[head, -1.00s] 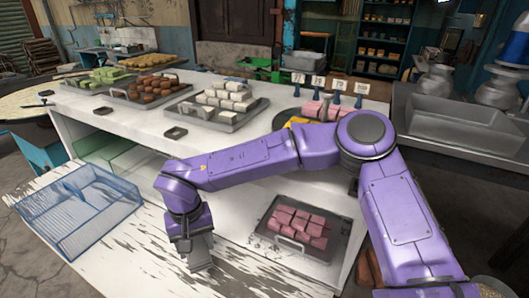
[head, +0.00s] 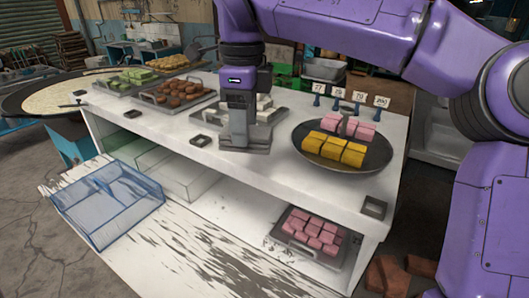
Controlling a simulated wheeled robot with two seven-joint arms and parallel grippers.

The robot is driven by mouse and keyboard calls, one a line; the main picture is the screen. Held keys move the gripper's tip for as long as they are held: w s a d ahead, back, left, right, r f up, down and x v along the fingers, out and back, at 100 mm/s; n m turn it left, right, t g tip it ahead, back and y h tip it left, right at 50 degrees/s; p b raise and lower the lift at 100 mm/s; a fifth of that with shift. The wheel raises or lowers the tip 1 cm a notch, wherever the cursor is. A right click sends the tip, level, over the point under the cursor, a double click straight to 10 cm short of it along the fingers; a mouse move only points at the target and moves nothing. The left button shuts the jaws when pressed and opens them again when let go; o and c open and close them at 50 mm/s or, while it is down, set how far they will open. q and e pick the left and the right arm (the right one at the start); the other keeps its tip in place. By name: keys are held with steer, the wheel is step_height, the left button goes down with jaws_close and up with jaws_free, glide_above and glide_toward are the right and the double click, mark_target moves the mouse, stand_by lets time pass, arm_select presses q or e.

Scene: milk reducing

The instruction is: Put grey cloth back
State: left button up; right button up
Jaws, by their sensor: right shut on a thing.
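My right gripper (head: 245,146) points straight down over the white counter (head: 285,180), in front of the tray of white blocks. It is shut on a small grey thing at its fingertips, which I take to be the grey cloth; its outline is hard to tell from the fingers. I cannot tell whether it touches the counter top. No other grey cloth shows clearly. My left gripper is not in view.
A round dark pan (head: 372,160) with yellow and pink blocks stands right of the gripper. Trays of green (head: 98,90), brown and white blocks line the back. A pink-block tray (head: 275,236) sits on the lower shelf; a blue clear bin (head: 110,205) stands front left.

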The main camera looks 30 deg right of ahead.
steer(key=w+d+f, duration=0.1)
steer(key=d+f, duration=0.1)
steer(key=w+d+f+p, duration=0.1)
steer(key=w+d+f, duration=0.1)
steer(key=d+f, duration=0.1)
steer(key=w+d+f, duration=0.1)
steer(key=d+f, duration=0.1)
steer(key=d, duration=0.1)
steer(key=shift+w+d+f+p, duration=0.15)
steer(key=shift+d+f+p, duration=0.05)
steer(key=shift+f+p, duration=0.2)
step_height(320, 180, down, 3)
steer(key=shift+d+r, duration=0.1)
steer(key=shift+w+f, duration=0.1)
steer(key=shift+f, duration=0.15)
steer(key=shift+f, duration=0.2)
steer(key=o, duration=0.9)
steer(key=shift+o, duration=0.2)
step_height(320, 180, up, 12)
steer(key=shift+r, duration=0.25)
